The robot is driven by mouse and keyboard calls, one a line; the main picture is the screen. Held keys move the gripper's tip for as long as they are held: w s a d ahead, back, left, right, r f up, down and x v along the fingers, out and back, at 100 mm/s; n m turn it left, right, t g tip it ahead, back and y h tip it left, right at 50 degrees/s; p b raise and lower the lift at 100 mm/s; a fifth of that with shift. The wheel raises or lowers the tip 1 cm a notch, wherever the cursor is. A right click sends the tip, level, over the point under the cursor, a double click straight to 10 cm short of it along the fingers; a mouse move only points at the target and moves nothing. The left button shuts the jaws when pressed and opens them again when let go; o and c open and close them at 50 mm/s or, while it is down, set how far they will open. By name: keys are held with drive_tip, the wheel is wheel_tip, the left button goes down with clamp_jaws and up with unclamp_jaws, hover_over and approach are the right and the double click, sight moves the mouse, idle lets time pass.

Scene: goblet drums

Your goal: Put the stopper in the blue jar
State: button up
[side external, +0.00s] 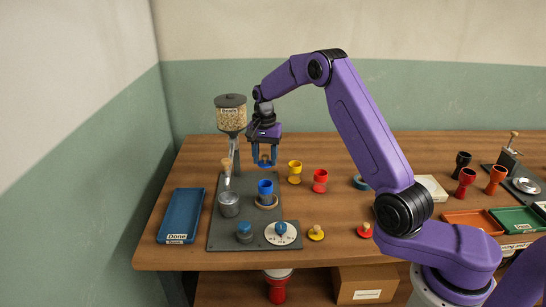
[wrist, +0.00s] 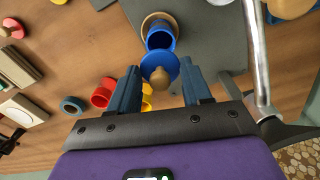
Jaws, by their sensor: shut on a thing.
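The blue jar (side external: 265,187) stands upright on a wooden ring (side external: 267,203) on the dark grey board. In the wrist view the blue jar (wrist: 160,36) shows its open mouth beyond my fingertips. My gripper (side external: 264,160) is in the air above the jar, apart from it. It is shut on the blue stopper, a blue disc with a wooden knob; the stopper (wrist: 160,72) sits between the fingertips (wrist: 161,80) in the wrist view and overlaps the near edge of the jar's mouth there.
A bead hopper (side external: 231,115) stands on the board (side external: 250,236) close left of my gripper. A metal cup (side external: 229,204) and a dial (side external: 281,233) are near the jar. Yellow (side external: 295,171) and red (side external: 320,180) jars stand right. A blue tray (side external: 181,215) lies left.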

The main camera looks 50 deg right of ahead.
drive_tip(key=shift+f, duration=3.05)
drive_tip(key=shift+f, duration=0.2)
drive_tip(key=o, duration=1.5)
drive_tip(key=shift+r, duration=0.1)
drive_tip(key=shift+a+r, duration=0.1)
drive_tip(key=shift+r, duration=3.35)
